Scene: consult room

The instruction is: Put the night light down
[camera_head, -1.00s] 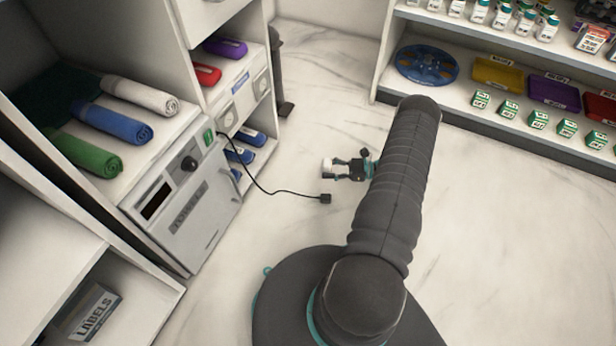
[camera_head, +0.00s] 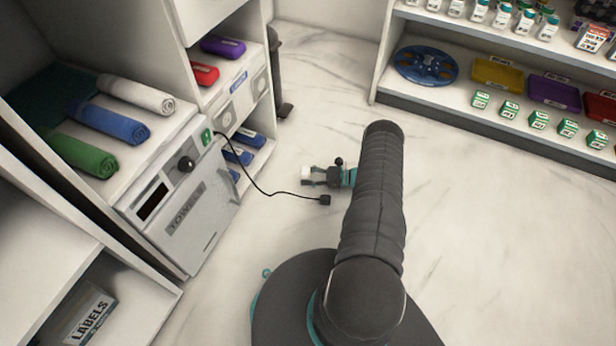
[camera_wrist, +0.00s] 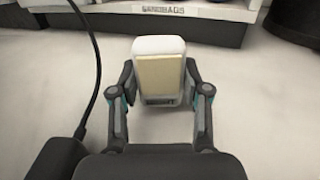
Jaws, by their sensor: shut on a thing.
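The night light is a small white block with a cream front panel. In the wrist view the night light (camera_wrist: 160,72) sits upright between the two fingers of my gripper (camera_wrist: 160,95), which is shut on it. In the head view my gripper (camera_head: 313,177) points left, with the white night light (camera_head: 305,173) at its tips. It is over the pale floor, to the right of the towel cabinet. I cannot tell whether the night light touches the floor.
A black cable runs from the towel cabinet (camera_head: 187,210) to a dark plug block (camera_head: 325,200) just below my gripper; the block (camera_wrist: 58,158) is close at left in the wrist view. A shelf (camera_head: 500,127) stands at upper right. Marble floor (camera_head: 480,230) is clear at right.

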